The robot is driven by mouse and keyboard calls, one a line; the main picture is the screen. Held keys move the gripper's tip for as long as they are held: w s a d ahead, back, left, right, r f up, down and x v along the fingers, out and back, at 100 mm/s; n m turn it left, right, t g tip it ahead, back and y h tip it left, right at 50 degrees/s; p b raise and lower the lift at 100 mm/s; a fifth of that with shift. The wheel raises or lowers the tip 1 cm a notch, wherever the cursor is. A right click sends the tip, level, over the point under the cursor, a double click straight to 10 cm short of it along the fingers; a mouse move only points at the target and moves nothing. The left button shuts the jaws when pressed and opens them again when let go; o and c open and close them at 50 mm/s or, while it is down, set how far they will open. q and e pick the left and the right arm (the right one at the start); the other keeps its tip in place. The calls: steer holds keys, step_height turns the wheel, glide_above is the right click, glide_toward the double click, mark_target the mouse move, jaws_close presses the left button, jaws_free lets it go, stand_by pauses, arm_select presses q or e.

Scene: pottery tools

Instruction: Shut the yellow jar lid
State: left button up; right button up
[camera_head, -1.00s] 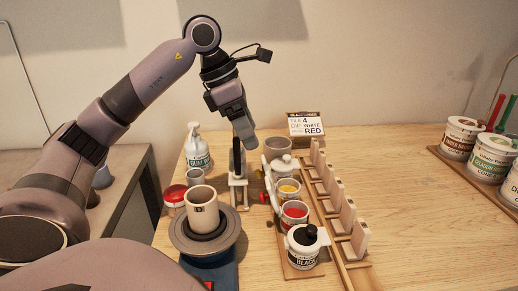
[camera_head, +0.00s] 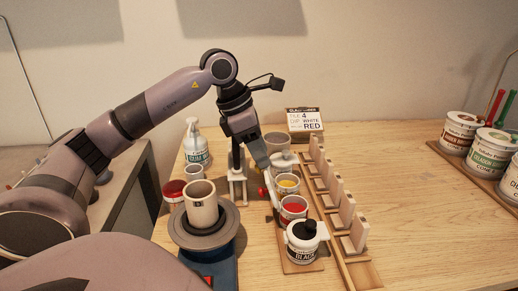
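The yellow jar (camera_head: 287,186) stands in the row of glaze jars, with yellow glaze showing in its open mouth. Its lid is not clearly visible; my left gripper covers part of the area at the jar's left side. My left gripper (camera_head: 264,165) points down just behind and left of the yellow jar, close to the white jar (camera_head: 284,160). Its fingers overlap in this view, so their gap cannot be seen. My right gripper is out of view.
A red knob (camera_head: 262,192) shows left of the jars. A wooden tile rack (camera_head: 335,215) runs along their right. A cup (camera_head: 201,205) stands on a wheel at left. The table's right-middle is clear.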

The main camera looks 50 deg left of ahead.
arm_select(q)
jaws_close()
